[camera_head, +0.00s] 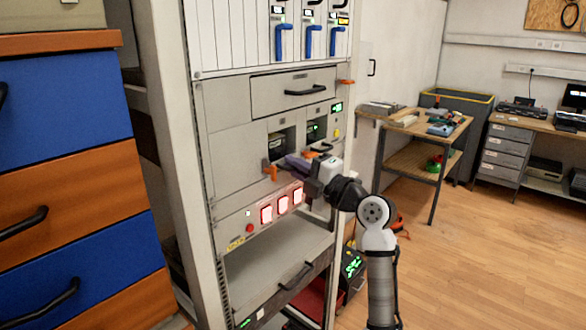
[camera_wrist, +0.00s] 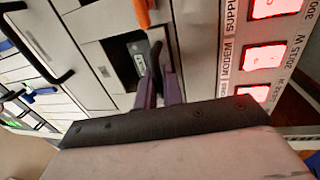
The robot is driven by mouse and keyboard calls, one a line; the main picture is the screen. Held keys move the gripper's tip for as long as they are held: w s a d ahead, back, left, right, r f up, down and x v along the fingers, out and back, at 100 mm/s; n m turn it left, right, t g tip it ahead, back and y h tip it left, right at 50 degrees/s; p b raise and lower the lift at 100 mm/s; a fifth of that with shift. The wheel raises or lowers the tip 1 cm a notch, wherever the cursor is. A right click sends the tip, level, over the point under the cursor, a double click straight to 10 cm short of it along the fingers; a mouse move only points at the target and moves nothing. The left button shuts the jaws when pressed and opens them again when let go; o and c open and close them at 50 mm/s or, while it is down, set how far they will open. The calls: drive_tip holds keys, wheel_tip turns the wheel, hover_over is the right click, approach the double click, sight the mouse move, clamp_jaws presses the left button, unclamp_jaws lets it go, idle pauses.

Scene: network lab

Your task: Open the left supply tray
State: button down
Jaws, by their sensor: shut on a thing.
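The left supply tray is a grey front in the rack with a dark window (camera_head: 281,144) and small display; this window (camera_wrist: 122,65) also shows in the wrist view. My gripper (camera_head: 297,164) is in front of the tray's lower right part. In the wrist view its purple fingers (camera_wrist: 158,88) are shut on a dark upright handle (camera_wrist: 156,58) beside the window. The fingers hide part of the handle. An orange lever (camera_head: 270,173) sticks out at lower left of the tray. I cannot tell whether the tray front stands out from the rack.
Lit red switches (camera_head: 283,205) sit below the tray. A second window with a green display (camera_head: 316,129) is to its right. A closed drawer with a black handle (camera_head: 305,90) is above. A pull-out shelf (camera_head: 270,265) is below. Open wooden floor (camera_head: 480,260) lies to the right.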

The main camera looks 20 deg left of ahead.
drive_tip(key=r+b+v, duration=0.3)
drive_tip(key=b+v, duration=0.9)
drive_tip(key=v, duration=0.8)
drive_tip(key=shift+d+b, duration=0.3)
drive_tip(key=shift+b, duration=0.1)
drive_tip(key=shift+s, duration=0.1)
drive_tip(key=c, duration=1.6)
unclamp_jaws()
drive_tip(key=shift+c, duration=0.2)
drive_tip(key=b+v, duration=0.2)
drive_tip(key=v, duration=1.2)
drive_tip(key=shift+a, duration=0.1)
